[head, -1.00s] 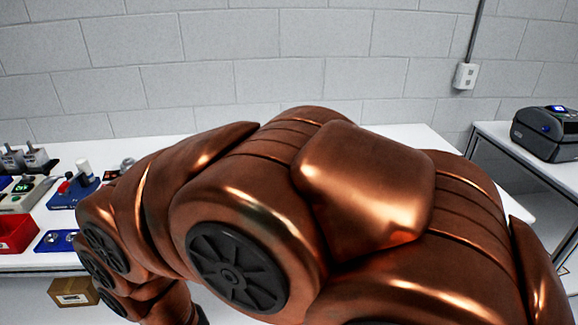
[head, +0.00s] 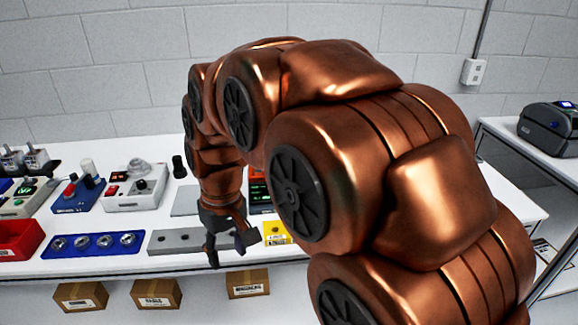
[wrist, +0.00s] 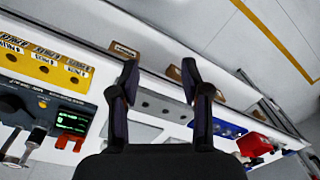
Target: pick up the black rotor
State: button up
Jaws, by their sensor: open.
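A small black upright piece (head: 179,166) stands on the white bench in the head view, behind and left of my gripper. It may be the black rotor, but it is too small to tell for sure. I cannot make out a rotor there.
A grey bar with holes (head: 176,241), a blue tray of round metal parts (head: 70,244), a red bin (head: 15,240) and a yellow block (head: 276,232) line the front edge. A grey-white device (head: 136,188) stands behind. Cardboard boxes (head: 156,294) are below. My arm hides the bench's right part.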

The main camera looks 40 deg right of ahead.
jog(key=w+d+r+m+t, duration=0.1)
jog(key=w+d+r+t, duration=0.15)
jog(key=w+d, duration=1.35)
jog(key=w+d+t+h, duration=0.1)
jog(key=w+d, duration=0.1)
jog(key=d, duration=0.9)
jog(key=w+d+t+h, duration=0.1)
jog(key=w+d, duration=0.1)
jog(key=d, duration=0.9)
jog(key=shift+m, duration=0.4)
jog(key=shift+p+x, duration=1.15)
jog(key=shift+x, duration=2.4)
jog(key=shift+w, duration=0.1)
grip_shut()
